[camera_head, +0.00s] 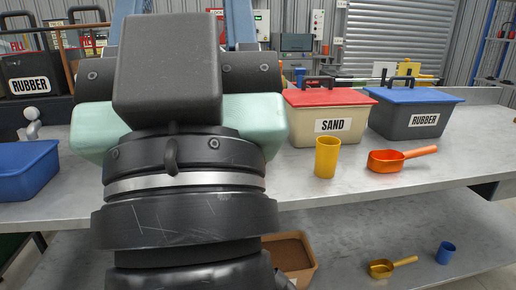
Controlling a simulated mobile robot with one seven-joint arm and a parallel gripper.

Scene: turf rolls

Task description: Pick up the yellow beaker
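The yellow beaker (327,157) stands upright on the grey workbench (350,190), right of centre, in front of the sand bin. Nothing touches it. My arm fills the left-centre foreground, to the left of the beaker. The fingers of my gripper are hidden behind my own arm, so whether it is open or shut does not show.
A sand bin (337,113) with a red lid and a rubber bin (410,107) with a blue lid stand behind. An orange scoop (386,160) lies right of the beaker. A blue tub (22,168) sits left. The lower shelf holds a yellow scoop (382,268) and blue beaker (446,252).

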